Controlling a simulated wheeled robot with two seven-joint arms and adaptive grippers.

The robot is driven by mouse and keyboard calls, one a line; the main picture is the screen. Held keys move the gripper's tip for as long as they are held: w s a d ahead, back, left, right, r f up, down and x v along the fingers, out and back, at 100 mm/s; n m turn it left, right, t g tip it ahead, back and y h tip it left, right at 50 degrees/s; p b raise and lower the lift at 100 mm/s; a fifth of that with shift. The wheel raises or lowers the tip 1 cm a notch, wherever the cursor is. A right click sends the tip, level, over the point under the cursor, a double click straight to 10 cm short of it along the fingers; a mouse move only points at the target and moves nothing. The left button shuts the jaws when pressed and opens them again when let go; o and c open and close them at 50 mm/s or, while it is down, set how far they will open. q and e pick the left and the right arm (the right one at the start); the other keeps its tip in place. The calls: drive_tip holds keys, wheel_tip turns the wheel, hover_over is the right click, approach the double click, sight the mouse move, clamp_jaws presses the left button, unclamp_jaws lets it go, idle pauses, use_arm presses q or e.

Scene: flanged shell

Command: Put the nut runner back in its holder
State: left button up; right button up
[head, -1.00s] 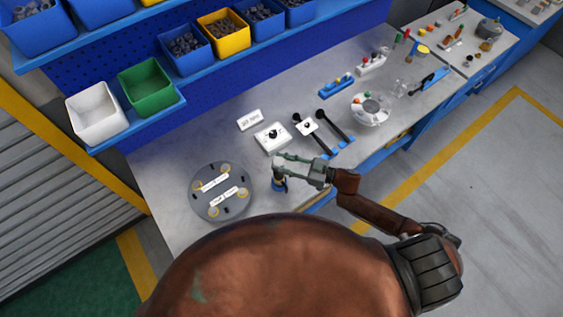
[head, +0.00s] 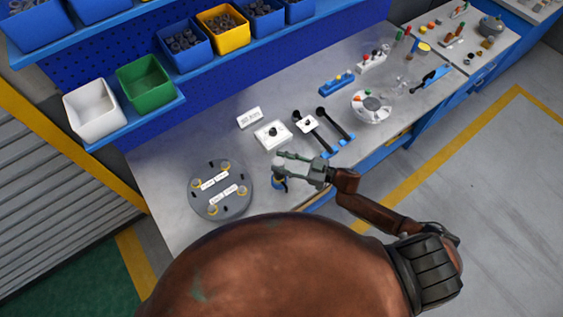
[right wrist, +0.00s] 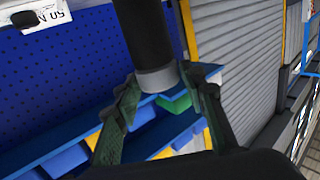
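My right gripper (head: 279,162) is over the front part of the bench, just right of the round grey flanged shell (head: 221,208). In the right wrist view, its two green-grey fingers (right wrist: 165,90) are closed around the grey collar of a black cylindrical tool, which looks like the nut runner (right wrist: 139,25). In the head view, the dark lower part of the tool with blue and yellow (head: 279,184) shows below the gripper. Whether its lower end touches anything is unclear. I cannot tell for certain which fixture is its holder. My left gripper is not in view.
A white plate with a black knob (head: 272,135) and a small sign (head: 249,117) lie behind the gripper. Two black-handled tools on blue bases (head: 333,125) stand to the right. A shelf with a green bin (head: 146,85) overhangs at the back left.

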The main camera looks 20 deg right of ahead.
drive_tip(key=shift+o, duration=1.3)
drive_tip(key=shift+f, duration=0.1)
drive_tip(key=shift+d+f, duration=0.1)
drive_tip(key=shift+f, duration=0.05)
drive_tip(key=v, duration=1.2)
